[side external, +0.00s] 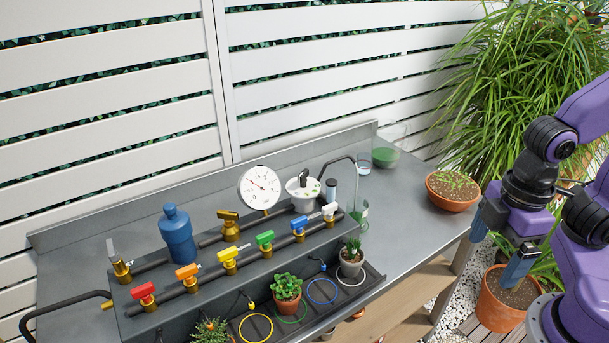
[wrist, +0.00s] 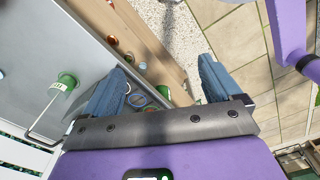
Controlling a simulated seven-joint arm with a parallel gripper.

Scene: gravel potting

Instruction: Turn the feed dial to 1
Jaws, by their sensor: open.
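A white round unit with a black knob on top and small coloured marks (side external: 303,189), which looks like the feed dial, stands on the grey bench behind the pipe row. Its setting is too small to read. My gripper (side external: 497,250) is at the right, beyond the bench's right end and well away from the dial. Its two blue fingers are apart with nothing between them. In the wrist view my gripper (wrist: 162,66) is open above the bench edge and the paving; I cannot make out the dial there.
A white gauge (side external: 260,187) stands left of the dial, and a thin bent spout (side external: 341,160) rises to its right. Several coloured valves line the pipe (side external: 208,268) in front. A blue bottle (side external: 177,235) stands left. A terracotta pot (side external: 452,191) sits at the bench's right end.

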